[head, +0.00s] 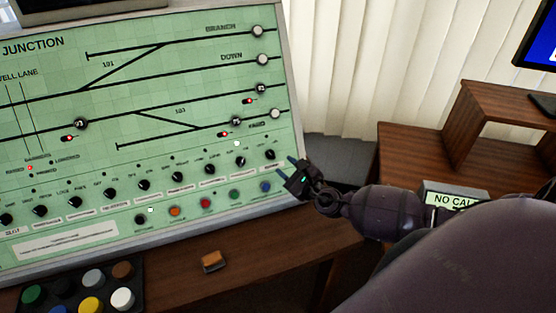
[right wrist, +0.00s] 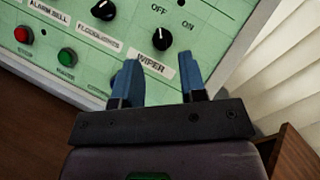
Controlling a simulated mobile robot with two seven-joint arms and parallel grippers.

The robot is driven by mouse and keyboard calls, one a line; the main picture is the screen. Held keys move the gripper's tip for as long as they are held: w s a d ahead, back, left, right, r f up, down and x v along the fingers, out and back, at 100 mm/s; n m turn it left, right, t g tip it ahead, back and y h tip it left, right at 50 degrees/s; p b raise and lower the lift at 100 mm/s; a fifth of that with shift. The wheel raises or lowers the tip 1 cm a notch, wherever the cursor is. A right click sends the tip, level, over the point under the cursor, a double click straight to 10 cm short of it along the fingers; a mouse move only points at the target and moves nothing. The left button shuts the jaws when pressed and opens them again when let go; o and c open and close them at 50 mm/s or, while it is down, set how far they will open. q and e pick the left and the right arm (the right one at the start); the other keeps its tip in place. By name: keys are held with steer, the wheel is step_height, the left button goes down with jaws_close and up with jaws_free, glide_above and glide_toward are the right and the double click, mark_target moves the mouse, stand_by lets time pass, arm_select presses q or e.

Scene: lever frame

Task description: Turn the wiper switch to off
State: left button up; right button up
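The wiper switch is a black rotary knob (right wrist: 163,42) in the right wrist view, with a white WIPER label (right wrist: 150,65) below it and OFF and ON printed above it. I cannot tell for certain which mark it points to. In the head view the wiper switch (head: 270,154) is the rightmost knob of the lower row on the green panel (head: 200,85). My right gripper (head: 287,167) is just right of and below this knob. In the right wrist view its two blue fingers (right wrist: 161,75) are apart and empty, short of the knob. My left gripper is not in view.
A row of coloured buttons (head: 205,203) lies under the knobs. A button box (head: 90,290) and a small orange-brown block (head: 213,261) are on the wooden desk (head: 290,245). A wooden shelf unit (head: 420,150) and a small NO CALL display (head: 450,200) stand at right.

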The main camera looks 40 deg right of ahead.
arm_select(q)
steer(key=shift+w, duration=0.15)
arm_select(e)
steer(key=s, duration=0.3)
steer(key=shift+s+d, duration=0.1)
steer(key=shift+s, duration=0.2)
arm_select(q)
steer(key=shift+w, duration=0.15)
